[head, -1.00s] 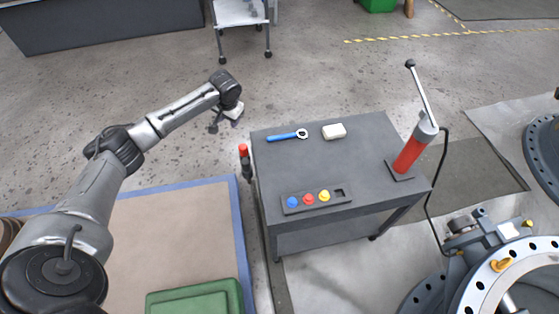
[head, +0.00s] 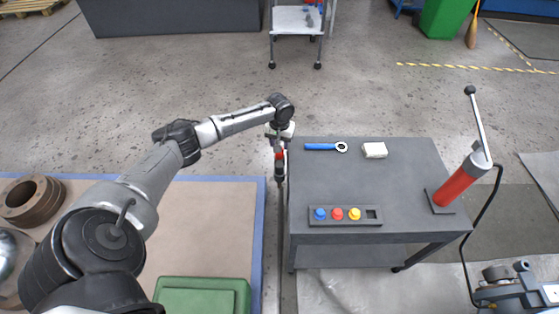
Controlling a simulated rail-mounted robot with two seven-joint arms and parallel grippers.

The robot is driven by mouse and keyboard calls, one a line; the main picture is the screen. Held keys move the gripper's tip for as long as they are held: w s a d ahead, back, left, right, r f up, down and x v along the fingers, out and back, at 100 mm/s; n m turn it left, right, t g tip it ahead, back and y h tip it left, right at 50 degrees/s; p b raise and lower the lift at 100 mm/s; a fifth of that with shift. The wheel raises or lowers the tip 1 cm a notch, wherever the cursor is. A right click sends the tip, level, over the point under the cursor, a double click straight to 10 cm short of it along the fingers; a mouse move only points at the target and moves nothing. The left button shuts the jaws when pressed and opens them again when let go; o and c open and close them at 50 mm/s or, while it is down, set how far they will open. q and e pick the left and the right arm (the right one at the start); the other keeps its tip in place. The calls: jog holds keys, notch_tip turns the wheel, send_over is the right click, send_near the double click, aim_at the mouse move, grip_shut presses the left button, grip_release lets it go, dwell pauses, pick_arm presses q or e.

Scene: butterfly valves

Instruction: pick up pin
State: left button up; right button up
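A small item with a red top (head: 279,155) stands upright in a dark holder at the left side of the grey cart (head: 410,180). It may be the pin; I cannot be sure. My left gripper (head: 279,148) points down right at the red top, which partly shows below it. Whether its fingers are closed on it is too small to tell. A dark tray (head: 345,223) at the cart's front holds a blue knob (head: 320,213), a red knob (head: 338,213) and a yellow knob (head: 355,213), with an empty square slot at its right. My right gripper is not in view.
A blue wrench (head: 322,147) and a white block (head: 375,150) lie at the back of the cart. A red hand pump (head: 458,185) with a raised lever stands at its right. A green case (head: 204,296) lies at the front. The cart's middle is clear.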

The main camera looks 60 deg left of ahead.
pick_arm(q)
jog(key=shift+s+f+b, duration=0.1)
jog(key=shift+f+b, duration=1.5)
jog(key=shift+f, duration=1.5)
jog(key=shift+r, duration=0.1)
jog(key=shift+c, duration=0.5)
jog(key=c, duration=0.5)
